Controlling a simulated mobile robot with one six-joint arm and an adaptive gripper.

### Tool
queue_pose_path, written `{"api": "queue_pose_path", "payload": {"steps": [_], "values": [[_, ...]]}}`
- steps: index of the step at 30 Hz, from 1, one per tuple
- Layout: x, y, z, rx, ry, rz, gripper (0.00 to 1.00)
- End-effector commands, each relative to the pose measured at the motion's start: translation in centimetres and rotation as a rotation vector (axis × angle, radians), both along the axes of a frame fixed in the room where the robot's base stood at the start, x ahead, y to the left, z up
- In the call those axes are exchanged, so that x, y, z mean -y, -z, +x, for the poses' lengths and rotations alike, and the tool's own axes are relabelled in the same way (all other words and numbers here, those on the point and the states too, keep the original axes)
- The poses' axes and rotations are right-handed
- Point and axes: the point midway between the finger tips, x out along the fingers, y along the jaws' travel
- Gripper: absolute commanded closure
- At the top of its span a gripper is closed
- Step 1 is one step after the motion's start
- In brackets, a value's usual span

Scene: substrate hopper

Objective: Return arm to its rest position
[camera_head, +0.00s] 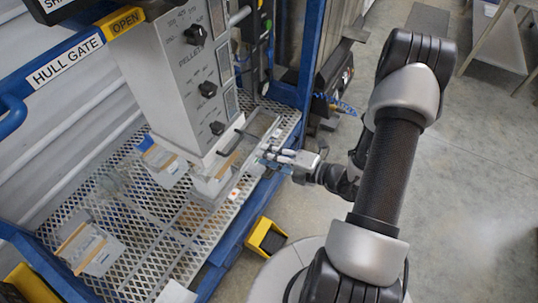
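My gripper (276,155) is at the end of my arm (397,160), which reaches from the lower right up and back to the left. The gripper is over the right edge of the mesh platform (160,257), beside the base of the grey pellet hopper (185,70). Its fingers point left, toward the hopper. The fingertips are small and blurred here, so I cannot tell whether they are open or shut, or whether they touch anything.
A blue frame (60,57) with a "HULL GATE" label edges the platform. Grey packets (93,250) lie on the mesh. A yellow bin (265,237) stands on the floor near the platform's edge. Open concrete floor (470,190) lies to the right, with a table (500,45) at upper right.

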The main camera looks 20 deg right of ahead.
Motion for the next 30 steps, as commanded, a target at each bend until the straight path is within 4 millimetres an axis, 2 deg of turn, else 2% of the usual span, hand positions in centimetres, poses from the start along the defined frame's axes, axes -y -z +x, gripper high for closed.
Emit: {"api": "queue_pose_path", "payload": {"steps": [11,14,17,20,24,27,30], "values": [[-0.1,-0.1,0.1,0.004,-0.005,-0.005,0.83],[-1.0,-1.3,0.1,0.041,-0.065,-0.051,0.83],[-3.4,-4.1,-0.3,0.141,-0.217,-0.168,0.83],[-6.9,-7.6,-1.7,0.297,-0.448,-0.347,0.83],[-11.2,-11.4,-5.2,0.558,-0.797,-0.614,0.83],[-13.2,-13.3,-8.3,0.757,-1.042,-0.799,0.83],[-14.2,-14.6,-11.2,0.964,-1.283,-0.979,0.83]]}}
